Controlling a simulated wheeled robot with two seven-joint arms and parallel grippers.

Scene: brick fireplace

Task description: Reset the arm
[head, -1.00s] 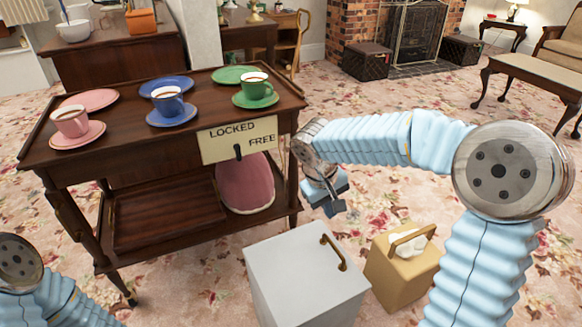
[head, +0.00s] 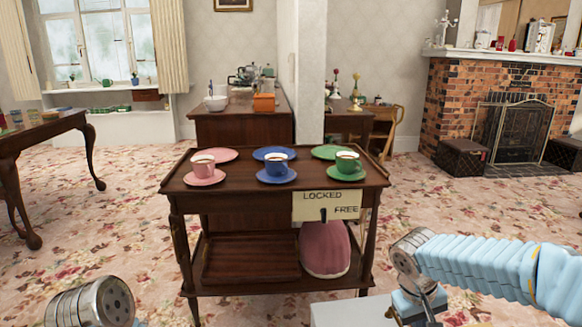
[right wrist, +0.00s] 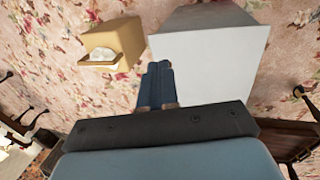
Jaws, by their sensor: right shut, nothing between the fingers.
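My right arm comes in from the lower right in the head view, in a pale blue ribbed sleeve. My right gripper (head: 428,312) is low at the bottom edge, right of the trolley and partly cut off. In the right wrist view the right gripper (right wrist: 160,66) has its two blue fingers together with nothing between them, in front of the white box (right wrist: 210,55). Part of my left arm shows at the bottom left of the head view, but its gripper is out of frame.
A dark wooden trolley (head: 245,190) holds pink, blue and green cups on saucers, more plates, and a LOCKED/FREE sign (head: 325,206). A pink domed object (head: 325,249) sits on its lower shelf. A tan tissue box (right wrist: 112,40) stands beside the white box.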

